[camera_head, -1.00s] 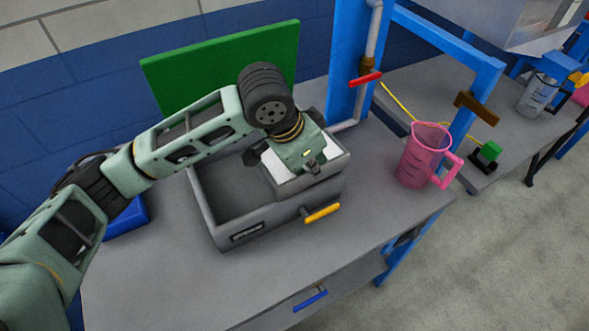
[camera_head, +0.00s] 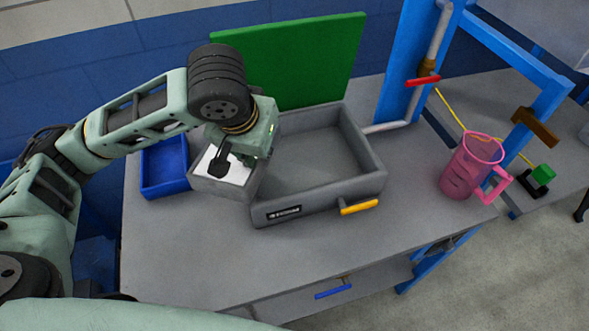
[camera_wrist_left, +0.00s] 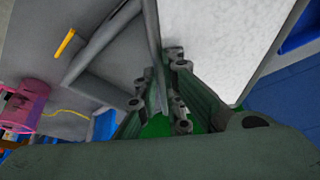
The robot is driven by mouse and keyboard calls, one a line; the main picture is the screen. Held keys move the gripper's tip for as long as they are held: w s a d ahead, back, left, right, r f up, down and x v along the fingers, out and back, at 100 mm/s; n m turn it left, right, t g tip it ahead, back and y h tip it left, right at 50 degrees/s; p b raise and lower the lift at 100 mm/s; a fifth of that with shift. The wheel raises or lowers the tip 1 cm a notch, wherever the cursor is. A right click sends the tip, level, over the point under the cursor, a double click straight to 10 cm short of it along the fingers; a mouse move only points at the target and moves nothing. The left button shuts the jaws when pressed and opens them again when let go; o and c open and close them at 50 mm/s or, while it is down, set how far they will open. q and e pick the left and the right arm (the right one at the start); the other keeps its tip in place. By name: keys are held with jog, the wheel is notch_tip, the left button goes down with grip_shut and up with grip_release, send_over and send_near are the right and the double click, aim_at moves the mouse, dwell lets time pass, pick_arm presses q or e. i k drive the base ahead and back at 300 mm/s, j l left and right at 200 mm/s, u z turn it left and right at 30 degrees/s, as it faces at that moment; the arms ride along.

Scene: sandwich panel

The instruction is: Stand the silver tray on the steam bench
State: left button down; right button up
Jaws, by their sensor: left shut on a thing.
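The silver tray (camera_head: 224,187) is a small grey box with a white inside. My left gripper (camera_head: 219,165) is shut on its wall. The tray is just left of the large grey basin (camera_head: 335,197), which has a yellow handle, and right of a blue tray. I cannot tell whether it touches the bench or the basin. In the left wrist view the fingers (camera_wrist_left: 165,85) grip the thin wall, with the white inside (camera_wrist_left: 225,40) beside them. I cannot tell whether "steam bench" means the basin or the grey bench (camera_head: 250,265) under it. My right gripper is not in view.
A blue tray (camera_head: 165,168) lies left of the silver tray. A green board (camera_head: 300,65) stands behind the basin. A pink jug (camera_head: 468,170) stands right, near a pipe with a red handle (camera_head: 422,80) and a blue post. The bench front is clear.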

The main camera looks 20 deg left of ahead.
aim_at(175, 260)
jog(key=k+z, duration=0.2)
jog(key=k, duration=0.4)
jog(key=k+l+z, duration=0.2)
jog(key=k, duration=0.35)
jog(key=j+z, duration=0.4)
jog(key=j, duration=0.2)
jog(key=j+z, duration=0.4)
jog(key=j, duration=0.15)
jog(key=k+j, duration=0.1)
jog(key=j, duration=0.35)
jog(key=k+j, duration=0.1)
jog(key=j, duration=0.3)
jog(key=k+j, duration=0.1)
jog(key=j, duration=0.35)
jog(key=k+j, duration=0.1)
jog(key=j, duration=0.35)
